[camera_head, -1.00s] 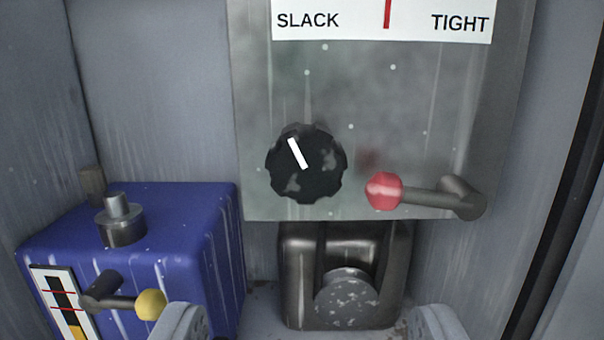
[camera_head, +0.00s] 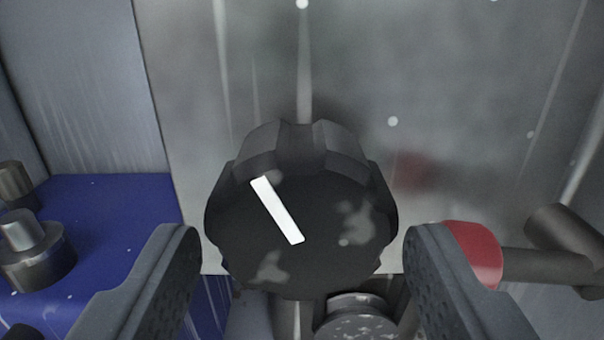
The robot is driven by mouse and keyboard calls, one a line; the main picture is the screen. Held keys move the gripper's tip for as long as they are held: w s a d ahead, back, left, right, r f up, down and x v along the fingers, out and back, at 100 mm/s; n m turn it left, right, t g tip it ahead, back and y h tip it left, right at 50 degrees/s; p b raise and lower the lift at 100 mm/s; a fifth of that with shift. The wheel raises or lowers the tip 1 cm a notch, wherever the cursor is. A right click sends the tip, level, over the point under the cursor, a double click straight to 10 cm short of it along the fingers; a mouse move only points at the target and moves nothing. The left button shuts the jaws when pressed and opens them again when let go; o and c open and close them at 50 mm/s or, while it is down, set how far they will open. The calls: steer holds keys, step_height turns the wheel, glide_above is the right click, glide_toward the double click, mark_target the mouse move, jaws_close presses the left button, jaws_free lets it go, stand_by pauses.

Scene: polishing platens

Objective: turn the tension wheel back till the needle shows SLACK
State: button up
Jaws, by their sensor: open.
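The tension wheel (camera_head: 325,225) is a black, lobed knob on the grey metal panel, with worn patches. Its white mark points up and to the left. My gripper (camera_head: 300,250) is open, with one finger on each side of the wheel and a gap visible at both sides. I cannot tell how far the fingertips reach along the wheel's depth. The needle and the SLACK and TIGHT scale are out of view now.
A red-knobbed lever (camera_head: 475,252) sits right of the wheel, partly behind my right finger. A blue box (camera_head: 105,215) with metal fittings stands at the left. A dark metal part with a round speckled top (camera_head: 355,315) lies below the wheel. The panel (camera_head: 450,70) above is clear.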

steer(key=shift+w, duration=1.05)
steer(key=c, duration=0.7)
steer(key=shift+n+b, duration=0.3)
steer(key=shift+b, duration=0.05)
steer(key=n, duration=0.3)
steer(key=shift+n, duration=0.3)
steer(key=shift+d+n, duration=0.1)
steer(key=shift+n, duration=1.6)
